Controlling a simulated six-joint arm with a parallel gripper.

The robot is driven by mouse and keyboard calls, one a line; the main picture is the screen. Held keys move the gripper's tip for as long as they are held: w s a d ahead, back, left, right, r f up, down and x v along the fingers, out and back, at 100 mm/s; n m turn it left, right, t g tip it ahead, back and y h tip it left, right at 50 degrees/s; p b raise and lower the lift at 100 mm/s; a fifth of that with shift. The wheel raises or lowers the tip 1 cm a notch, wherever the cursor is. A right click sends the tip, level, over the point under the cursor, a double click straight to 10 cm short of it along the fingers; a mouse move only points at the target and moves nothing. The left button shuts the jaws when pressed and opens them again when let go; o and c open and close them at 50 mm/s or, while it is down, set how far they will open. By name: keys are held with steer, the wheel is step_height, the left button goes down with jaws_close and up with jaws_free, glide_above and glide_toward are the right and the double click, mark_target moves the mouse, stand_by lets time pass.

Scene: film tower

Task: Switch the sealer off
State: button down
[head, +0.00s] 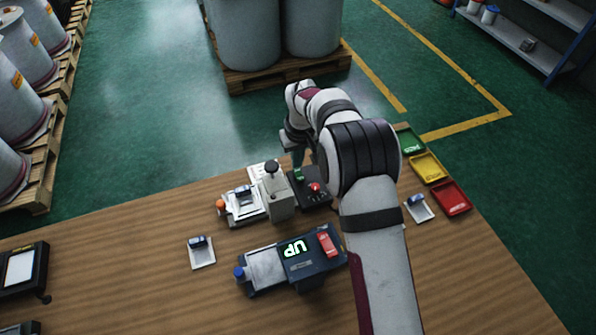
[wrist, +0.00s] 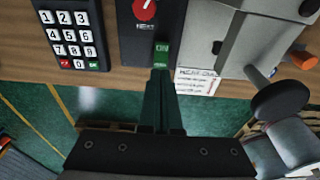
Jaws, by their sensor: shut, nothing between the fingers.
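The sealer is a grey press (head: 280,206) with a black ball lever, beside a dark control box (head: 322,200). The box carries a red dial (head: 314,187) and a green switch (head: 298,174). My gripper (wrist: 160,75) is shut and empty. Its fingertips are at the near edge of the green switch; I cannot tell whether they touch it. In the head view my gripper (head: 298,160) is partly hidden by my arm.
A keypad (wrist: 72,38) lies left of the dial in the wrist view. The black ball lever (wrist: 280,100) and an orange knob (wrist: 302,60) stand to the right. A device showing "UP" (head: 295,248) stands in front. Green, yellow and red trays (head: 454,200) lie right.

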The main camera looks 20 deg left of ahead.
mark_target(298, 171)
steer(key=shift+f, duration=0.85)
stand_by(0.3)
steer(key=shift+r, duration=3.5)
steer(key=s+d+r+m, duration=0.4)
steer(key=s+d+r, duration=0.15)
steer(key=d, duration=0.45)
steer(key=s+d+r+m, duration=0.3)
steer(key=s+d+r, duration=0.3)
steer(key=d, duration=0.4)
steer(key=s+d+m, duration=0.3)
steer(key=s+d, duration=0.1)
steer(key=s, duration=0.5)
steer(key=s+d+m+g, duration=0.1)
steer(key=s+d+m, duration=0.3)
steer(key=s, duration=0.6)
steer(key=shift+s+d+f+m+y, duration=0.25)
steer(key=shift+s+f+m+y, duration=0.05)
steer(key=shift+f, duration=0.05)
